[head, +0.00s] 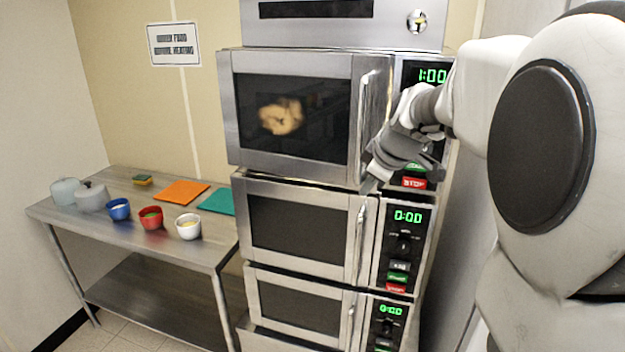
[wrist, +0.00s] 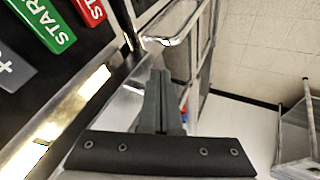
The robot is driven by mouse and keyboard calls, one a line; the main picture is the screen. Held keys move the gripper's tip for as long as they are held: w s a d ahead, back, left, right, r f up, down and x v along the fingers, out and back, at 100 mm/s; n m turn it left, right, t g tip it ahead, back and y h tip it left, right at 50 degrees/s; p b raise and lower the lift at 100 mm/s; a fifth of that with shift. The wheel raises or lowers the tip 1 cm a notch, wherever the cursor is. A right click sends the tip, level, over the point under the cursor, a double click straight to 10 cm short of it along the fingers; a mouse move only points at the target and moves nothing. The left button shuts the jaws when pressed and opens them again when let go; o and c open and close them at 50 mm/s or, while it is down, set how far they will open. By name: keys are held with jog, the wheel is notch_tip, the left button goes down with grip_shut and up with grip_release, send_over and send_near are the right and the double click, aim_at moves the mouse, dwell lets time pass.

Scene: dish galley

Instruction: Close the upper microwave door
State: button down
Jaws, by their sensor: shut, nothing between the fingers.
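The upper microwave (head: 418,62) is the top one of the stack and its display reads 1:00. Its steel-framed door (head: 340,105) with a dark window is shut or nearly so; I cannot tell whether a narrow gap is left at its right edge. A vertical handle (head: 362,120) runs along the door's right side. A pale yellowish food item shows through the window. My gripper (head: 369,182) is shut and empty, near the handle's lower end and in front of the control panel's left edge. Its closed fingers show in the wrist view (wrist: 160,85); contact with the door is unclear.
Two more microwaves stand below, the middle door (head: 295,225) and bottom door (head: 297,308) looking shut. A wall closes in on the right.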

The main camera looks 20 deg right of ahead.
jog(key=shift+w+d, duration=0.15)
jog(key=shift+d, duration=0.1)
dwell(0.3)
jog(key=w+d, duration=0.1)
jog(key=w+d+n+b, duration=0.1)
jog(key=w, duration=0.1)
jog(key=shift+d+f+y, duration=0.15)
jog(key=shift+d+y, duration=0.1)
jog(key=shift+y, duration=0.15)
jog(key=shift+w+d+r, duration=0.15)
jog(key=shift+d+r, duration=0.1)
jog(key=shift+r, duration=0.05)
jog(key=shift+a, duration=0.1)
